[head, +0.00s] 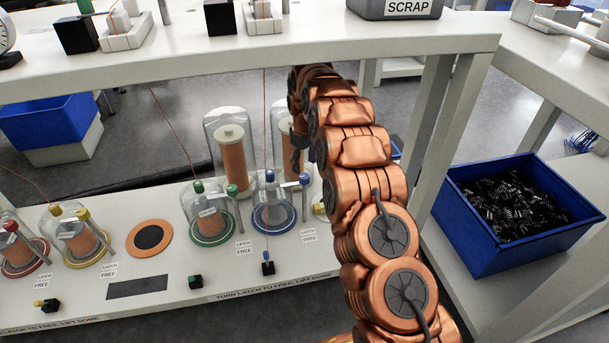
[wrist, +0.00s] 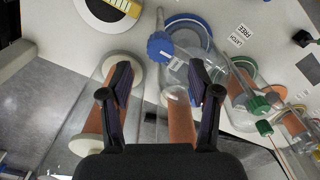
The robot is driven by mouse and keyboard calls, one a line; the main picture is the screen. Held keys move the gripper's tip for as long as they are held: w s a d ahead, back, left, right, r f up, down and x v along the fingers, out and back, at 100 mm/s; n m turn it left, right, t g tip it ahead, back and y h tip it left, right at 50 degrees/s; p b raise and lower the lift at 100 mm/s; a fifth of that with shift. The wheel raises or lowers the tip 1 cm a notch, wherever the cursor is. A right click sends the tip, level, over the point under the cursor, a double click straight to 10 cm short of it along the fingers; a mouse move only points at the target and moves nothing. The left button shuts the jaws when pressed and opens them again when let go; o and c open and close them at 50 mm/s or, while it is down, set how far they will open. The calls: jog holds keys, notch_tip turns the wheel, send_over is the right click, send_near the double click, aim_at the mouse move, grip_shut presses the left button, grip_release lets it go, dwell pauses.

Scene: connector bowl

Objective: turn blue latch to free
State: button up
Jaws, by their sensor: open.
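The blue latch (head: 304,179) has a blue knob on a grey post, beside a clear dome on a blue ring (head: 272,216) on the white bench. In the wrist view, a blue knob (wrist: 159,46) shows just beyond the fingertips, roughly centred between them. My gripper (wrist: 160,82) is open, with its two dark fingers spread and nothing held. In the head view, my gripper (head: 298,160) hangs dark and partly hidden behind the arm, just above and behind the blue station. Whether a finger touches the latch cannot be told.
A green-ringed dome (head: 208,222) stands left of the blue one. Tall clear domes over copper coils (head: 228,150) stand behind, close to my gripper. A blue bin (head: 510,215) of black parts is at right. An upper shelf (head: 250,55) crosses above.

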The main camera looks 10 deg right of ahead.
aim_at(304, 176)
notch_tip(304, 176, down, 6)
jog(key=shift+r+b, duration=0.15)
jog(key=shift+b, duration=0.7)
grip_shut()
